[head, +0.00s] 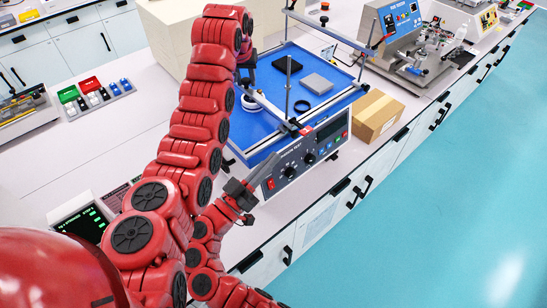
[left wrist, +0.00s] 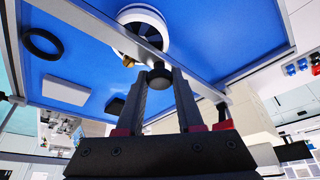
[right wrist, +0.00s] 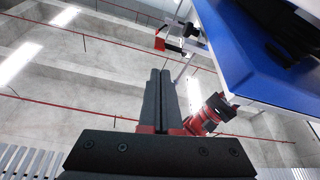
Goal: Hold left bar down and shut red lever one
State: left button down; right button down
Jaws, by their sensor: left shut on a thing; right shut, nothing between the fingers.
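The tester has a blue tray (head: 262,135) under a metal frame, with the left bar (head: 272,108) running across it. My left gripper (head: 244,82) is at the far end of this bar, partly hidden by my arm. In the left wrist view, its fingers (left wrist: 160,82) are shut on a round black knob (left wrist: 159,76) at the bar (left wrist: 125,38). A small red lever (head: 306,130) shows at the bar's near end, by the control panel. My right gripper (head: 262,174) is low beside the panel's left end. In the right wrist view, its fingers (right wrist: 165,75) are together and empty.
A white ring part (head: 250,103), black ring (head: 302,106), grey block (head: 316,83) and black block (head: 287,64) lie on the tray. The control panel (head: 308,155) stands at the front. A cardboard box (head: 377,115) is to the right.

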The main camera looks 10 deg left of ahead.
pick_arm(q)
jog(key=shift+c, duration=2.3)
grip_release()
jog(key=shift+r+b, duration=0.3)
jog(key=p+v, duration=0.1)
jog(key=v, duration=1.5)
jog(key=shift+r, duration=0.3)
jog(key=shift+s, duration=0.1)
